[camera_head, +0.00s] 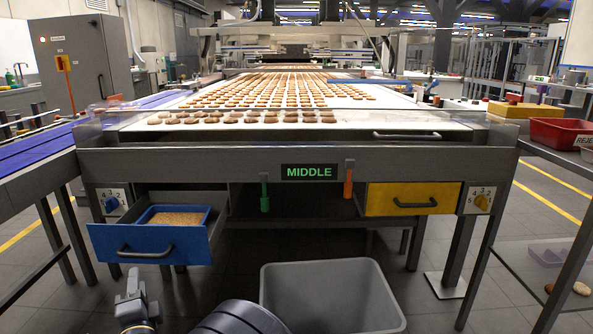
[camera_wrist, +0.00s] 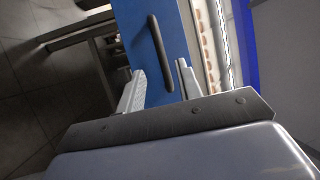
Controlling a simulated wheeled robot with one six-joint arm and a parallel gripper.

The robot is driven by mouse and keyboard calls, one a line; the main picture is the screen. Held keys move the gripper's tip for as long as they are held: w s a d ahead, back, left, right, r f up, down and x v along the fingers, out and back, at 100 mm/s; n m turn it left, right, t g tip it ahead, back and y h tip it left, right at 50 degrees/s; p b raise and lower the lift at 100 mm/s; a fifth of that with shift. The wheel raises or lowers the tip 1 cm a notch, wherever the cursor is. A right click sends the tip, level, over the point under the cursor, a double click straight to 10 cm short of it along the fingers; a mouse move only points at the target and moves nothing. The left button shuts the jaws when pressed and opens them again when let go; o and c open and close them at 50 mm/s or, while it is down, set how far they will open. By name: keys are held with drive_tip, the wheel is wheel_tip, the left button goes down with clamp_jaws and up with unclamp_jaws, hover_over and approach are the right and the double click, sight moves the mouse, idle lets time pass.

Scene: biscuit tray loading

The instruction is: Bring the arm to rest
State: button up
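My gripper (camera_head: 134,280) is low at the left in the head view, just below and in front of the open blue drawer (camera_head: 150,238). In the wrist view my gripper (camera_wrist: 157,82) has its two fingers spread, with nothing held between them. The drawer's dark handle (camera_wrist: 160,50) lies ahead of the fingers, against the blue drawer front (camera_wrist: 138,30); I cannot tell the exact gap. Part of my arm (camera_head: 235,318) shows at the bottom edge of the head view.
The blue drawer stands out and holds a blue tray with a tan filling (camera_head: 178,219). A grey bin (camera_head: 330,298) stands on the floor right of my arm. The yellow drawer (camera_head: 412,199) is shut. Biscuits (camera_head: 280,97) cover the white belt above.

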sight(140, 254)
drive_tip(key=b+x, duration=0.1)
drive_tip(key=x, duration=0.8)
drive_tip(key=shift+w+d, duration=0.15)
drive_tip(key=shift+w, duration=0.2)
